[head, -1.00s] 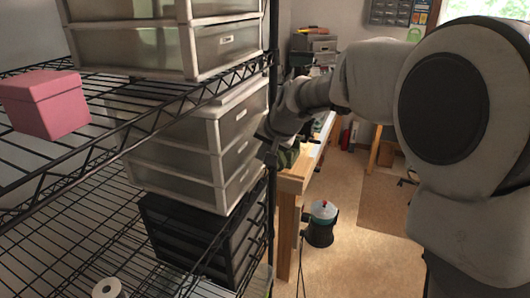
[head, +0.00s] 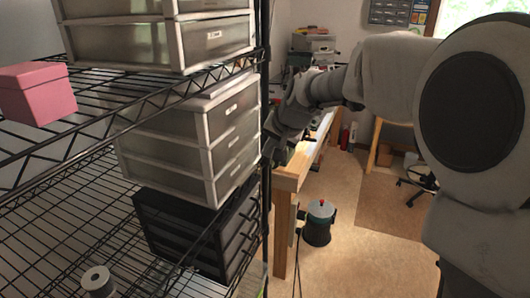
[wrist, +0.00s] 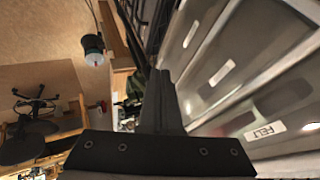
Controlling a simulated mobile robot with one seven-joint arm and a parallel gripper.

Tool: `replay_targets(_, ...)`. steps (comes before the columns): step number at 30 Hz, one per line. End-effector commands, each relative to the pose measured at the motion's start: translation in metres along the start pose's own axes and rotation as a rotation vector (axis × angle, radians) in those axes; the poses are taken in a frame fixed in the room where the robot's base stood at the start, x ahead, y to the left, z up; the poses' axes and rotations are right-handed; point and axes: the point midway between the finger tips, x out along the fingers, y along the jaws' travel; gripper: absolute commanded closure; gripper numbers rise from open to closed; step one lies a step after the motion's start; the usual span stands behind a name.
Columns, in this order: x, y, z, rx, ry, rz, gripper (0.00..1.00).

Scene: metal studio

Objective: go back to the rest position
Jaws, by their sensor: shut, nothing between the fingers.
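My gripper (wrist: 160,100) is shut and empty in the wrist view, its dark fingers together in the middle of the picture. In the head view my arm reaches away from the right, and its far end is by the black post of the wire rack (head: 266,60). The fingertips are hard to make out there. In the wrist view drawer fronts (wrist: 225,70) fill the right side, close beside the fingers; I cannot tell the exact gap.
The rack holds a pink box (head: 38,94), white drawer units (head: 215,140), a black drawer unit (head: 200,235) and a spool (head: 97,281). A wooden workbench (head: 290,180) stands behind the arm.

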Motion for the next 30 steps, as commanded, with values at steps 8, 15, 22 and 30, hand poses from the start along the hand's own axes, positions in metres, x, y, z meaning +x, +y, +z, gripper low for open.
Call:
replay_targets(8,-0.063,0.000,-0.001,0.000,0.009,-0.002,1.00)
replay_targets(15,-0.089,0.001,-0.001,0.000,0.006,0.001,1.00)
replay_targets(22,-0.122,0.029,0.023,-0.043,0.015,0.049,1.00)
replay_targets(30,-0.178,0.102,0.099,-0.151,0.022,0.178,1.00)
